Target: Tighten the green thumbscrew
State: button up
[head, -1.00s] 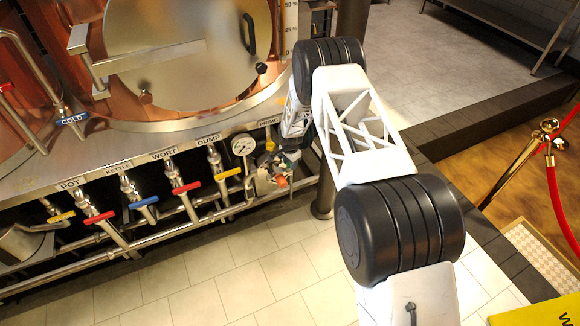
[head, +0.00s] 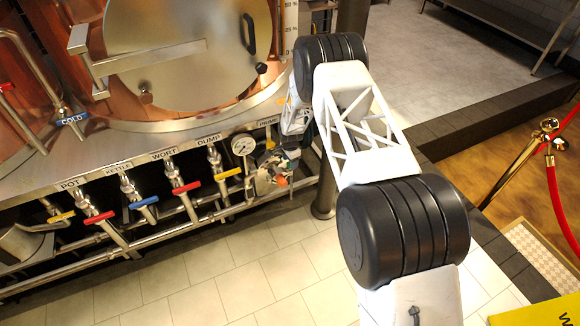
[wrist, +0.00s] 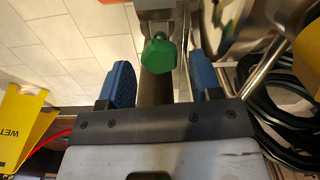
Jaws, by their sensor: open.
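The green thumbscrew (wrist: 158,53) shows in the wrist view as a lobed green knob on a metal fitting (wrist: 155,14). My gripper (wrist: 159,64) is open, with one blue finger pad to the left of the knob and one to the right. The knob lies between and slightly beyond the pads, with a visible gap on each side. In the head view my gripper (head: 291,152) is small, beside the pump assembly (head: 270,178) under the PRIME label; the thumbscrew cannot be made out there.
A pressure gauge (head: 243,145) and a row of coloured valve handles (head: 181,188) stand left of the pump. A dark coiled hose (wrist: 280,98) lies to the right in the wrist view. A yellow wet-floor sign (wrist: 22,118) is at left. Open tiled floor (head: 215,285) lies in front.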

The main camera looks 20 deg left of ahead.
jog(key=shift+r, duration=2.2)
notch_tip(320, 180, up, 8)
jog(key=shift+f, duration=0.1)
